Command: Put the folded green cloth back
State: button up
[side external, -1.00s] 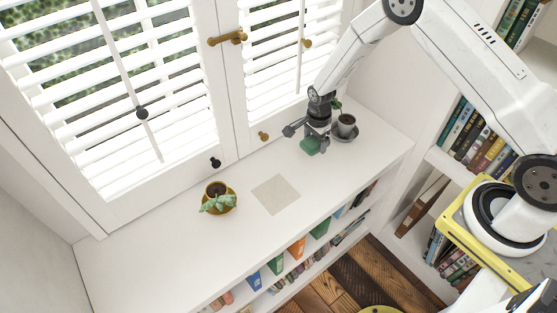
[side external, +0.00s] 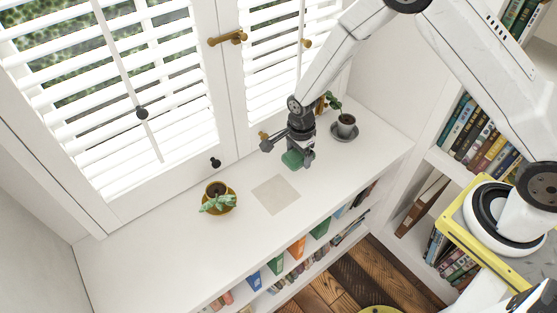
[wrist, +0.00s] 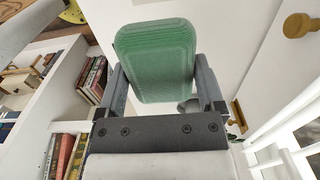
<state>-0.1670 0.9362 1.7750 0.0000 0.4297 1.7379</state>
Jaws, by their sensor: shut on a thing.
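The folded green cloth (side external: 292,159) is held between the fingers of my gripper (side external: 298,160), above the white sill top. In the wrist view the green cloth (wrist: 155,60) fills the space between the two grey fingers, and my gripper (wrist: 158,75) is shut on it. A flat beige square (side external: 276,194) lies on the sill, below and to the left of my gripper in the side view. I cannot tell exactly how high the cloth is above the surface.
A plant in a yellow pot (side external: 218,198) stands left of the beige square. Shuttered windows (side external: 110,80) rise behind the sill (side external: 150,262). The sill's left part is clear.

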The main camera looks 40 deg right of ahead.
aim_at(294, 163)
jog(key=s+a, duration=0.1)
jog(key=s+a+r, duration=0.1)
jog(key=a, duration=0.1)
jog(key=shift+r, duration=0.15)
jog(key=shift+w, duration=0.1)
jog(key=shift+w, duration=0.1)
jog(key=w+f, duration=0.2)
jog(key=w, duration=0.1)
jog(key=w+a+f, duration=0.1)
jog(key=w+f, duration=0.1)
jog(key=w, duration=0.2)
jog(key=w+a+f, duration=0.1)
jog(key=w+f, duration=0.2)
jog(key=w, duration=0.1)
jog(key=shift+a, duration=0.1)
jog(key=shift+w+a+f, duration=0.2)
jog(key=shift+w+f, duration=0.8)
jog(key=shift+f, duration=0.1)
jog(key=shift+f, duration=0.1)
